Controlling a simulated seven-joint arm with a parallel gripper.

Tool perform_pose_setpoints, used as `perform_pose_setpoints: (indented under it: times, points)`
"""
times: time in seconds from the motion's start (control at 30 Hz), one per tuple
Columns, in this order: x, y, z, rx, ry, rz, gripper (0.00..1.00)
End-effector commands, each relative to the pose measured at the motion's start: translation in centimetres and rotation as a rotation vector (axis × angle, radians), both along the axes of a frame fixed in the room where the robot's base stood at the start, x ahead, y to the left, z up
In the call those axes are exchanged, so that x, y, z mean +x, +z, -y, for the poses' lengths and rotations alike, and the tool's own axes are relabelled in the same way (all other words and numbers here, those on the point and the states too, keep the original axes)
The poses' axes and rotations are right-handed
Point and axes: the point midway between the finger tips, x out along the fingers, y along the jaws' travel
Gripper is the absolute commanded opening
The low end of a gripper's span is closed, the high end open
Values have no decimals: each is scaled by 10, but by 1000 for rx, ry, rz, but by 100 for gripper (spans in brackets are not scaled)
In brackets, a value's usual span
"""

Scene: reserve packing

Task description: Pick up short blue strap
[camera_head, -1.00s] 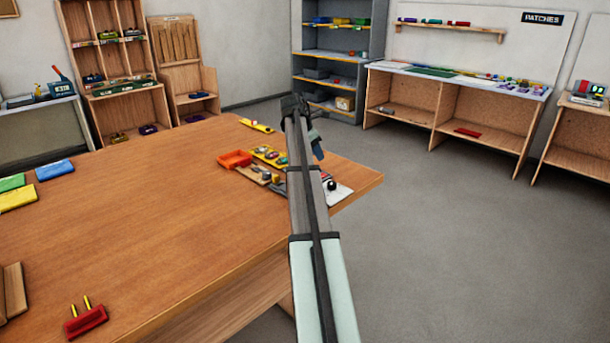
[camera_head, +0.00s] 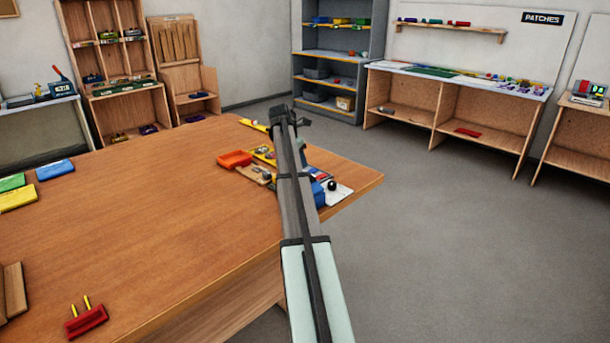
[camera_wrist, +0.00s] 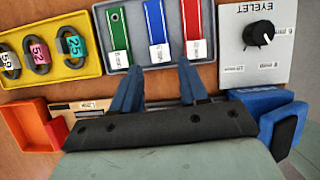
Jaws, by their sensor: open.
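In the wrist view a blue strap (camera_wrist: 154,18) lies in a grey tray (camera_wrist: 225,8) between a green strap (camera_wrist: 119,30) and a red strap (camera_wrist: 192,22). A white label sits on the near end of each. My gripper (camera_wrist: 159,66) is open and empty, its two blue fingers apart at the tray's near edge. The near end of the blue strap is in line with the gap between the fingertips. The far ends of the straps are cut off by the picture's edge.
A yellow tray (camera_wrist: 85,68) with tagged black rings is left of the straps. An orange tray (camera_wrist: 22,112) is nearer. A white EYELET panel (camera_wrist: 232,70) with a raised black knob (camera_wrist: 258,32) stands right, with a blue block (camera_wrist: 262,98) below it. The wooden table (camera_head: 150,220) is mostly clear.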

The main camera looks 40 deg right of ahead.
Motion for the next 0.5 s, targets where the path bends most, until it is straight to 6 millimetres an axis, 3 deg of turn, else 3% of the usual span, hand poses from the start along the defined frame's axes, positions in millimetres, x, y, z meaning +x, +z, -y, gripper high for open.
perform_pose_setpoints:
  times: [0.23,0.5]
  points:
    - [0,-13,7,0,-1,0,44]
    - [1,-44,21,0,0,0,44]
